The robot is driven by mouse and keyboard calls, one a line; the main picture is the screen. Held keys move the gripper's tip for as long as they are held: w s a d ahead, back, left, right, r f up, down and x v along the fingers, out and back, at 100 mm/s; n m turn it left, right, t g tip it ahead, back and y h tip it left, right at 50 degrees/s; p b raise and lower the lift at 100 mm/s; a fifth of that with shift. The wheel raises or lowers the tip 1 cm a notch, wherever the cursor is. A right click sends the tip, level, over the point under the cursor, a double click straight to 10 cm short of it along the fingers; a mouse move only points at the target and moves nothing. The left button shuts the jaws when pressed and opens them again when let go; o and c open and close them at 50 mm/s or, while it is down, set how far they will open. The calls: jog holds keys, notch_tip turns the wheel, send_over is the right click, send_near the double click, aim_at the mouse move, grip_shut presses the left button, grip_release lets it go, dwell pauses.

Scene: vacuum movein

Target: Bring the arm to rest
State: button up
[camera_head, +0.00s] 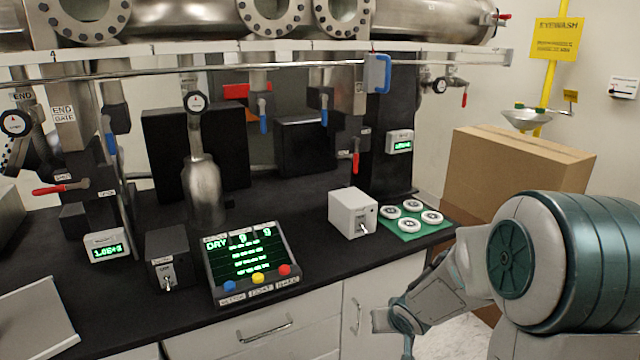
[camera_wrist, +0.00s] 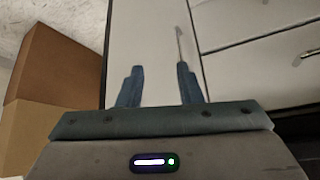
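My arm reaches in from the right of the head view, bent down in front of the white cabinets below the black bench. My gripper (camera_wrist: 158,88) shows in the wrist view with its two blue fingers apart and nothing between them. It faces a white cabinet door (camera_wrist: 150,40) with a vertical handle. In the head view the gripper end is low beside the cabinet front, and its fingertips are hard to make out there.
The black bench (camera_head: 310,240) carries a display box (camera_head: 247,262) with coloured buttons, a white switch box (camera_head: 352,212) and a green mat (camera_head: 432,228) with several white discs. Cardboard boxes (camera_head: 510,165) stand right of the bench, behind my arm. Steel vacuum pipes (camera_head: 415,18) run above.

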jog(key=s+d+r+g+h+p, duration=0.25)
jog(key=s+r+p, duration=0.5)
jog(key=r, duration=0.75)
jog(key=s+a+r+y+p, duration=0.1)
jog(key=s+r+p, duration=0.1)
jog(key=s+r, duration=0.3)
jog(key=s+a+r+g+y+p, duration=0.1)
jog(key=s+r, duration=0.4)
jog(key=s, duration=0.5)
jog(key=shift+s+a+r+m+p, duration=0.2)
jog(key=shift+a+m+p, duration=0.1)
jog(key=shift+a+p, duration=0.4)
jog(key=shift+g, duration=0.25)
